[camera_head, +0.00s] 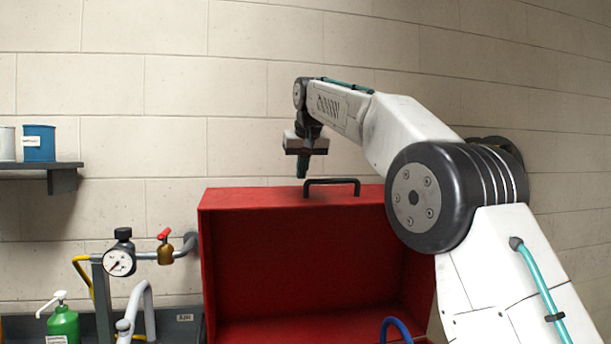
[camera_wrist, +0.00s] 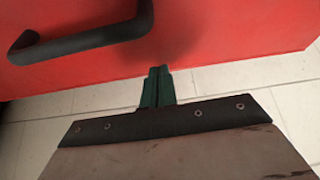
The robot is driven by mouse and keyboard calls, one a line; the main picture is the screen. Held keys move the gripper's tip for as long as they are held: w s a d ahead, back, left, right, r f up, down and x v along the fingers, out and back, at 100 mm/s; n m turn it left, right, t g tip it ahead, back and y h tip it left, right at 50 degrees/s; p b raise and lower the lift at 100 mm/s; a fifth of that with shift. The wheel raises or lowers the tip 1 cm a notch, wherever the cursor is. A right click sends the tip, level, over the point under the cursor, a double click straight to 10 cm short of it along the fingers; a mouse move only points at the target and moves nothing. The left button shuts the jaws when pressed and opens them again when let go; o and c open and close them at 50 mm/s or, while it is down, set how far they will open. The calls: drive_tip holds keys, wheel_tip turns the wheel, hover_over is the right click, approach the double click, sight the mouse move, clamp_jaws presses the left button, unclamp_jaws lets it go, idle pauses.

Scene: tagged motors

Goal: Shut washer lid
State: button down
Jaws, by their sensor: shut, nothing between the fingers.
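The red washer lid (camera_head: 300,250) stands raised in the head view, with its hollow inner side facing me. A black bar handle (camera_head: 332,182) is on its top edge; the handle also shows at the upper left of the wrist view (camera_wrist: 80,42). My gripper (camera_head: 303,174) is shut and empty, pointing down at the lid's top edge near the handle's left end. In the wrist view, its closed dark green fingers (camera_wrist: 158,75) lie at the edge of the red panel (camera_wrist: 215,35), beside the handle and not around it. I cannot tell whether they touch the lid.
A pressure gauge (camera_head: 120,262) and a red-handled valve (camera_head: 164,248) stand left of the lid. A green pump bottle (camera_head: 63,325) is at the lower left. A shelf (camera_head: 62,178) holds a blue can (camera_head: 39,143). A block wall is behind.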

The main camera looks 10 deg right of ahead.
drive_tip(key=shift+s+d+f, duration=0.1)
drive_tip(key=shift+s+f, duration=0.25)
drive_tip(key=shift+s, duration=0.55)
drive_tip(key=shift+s+f, duration=0.3)
drive_tip(key=shift+s, duration=0.6)
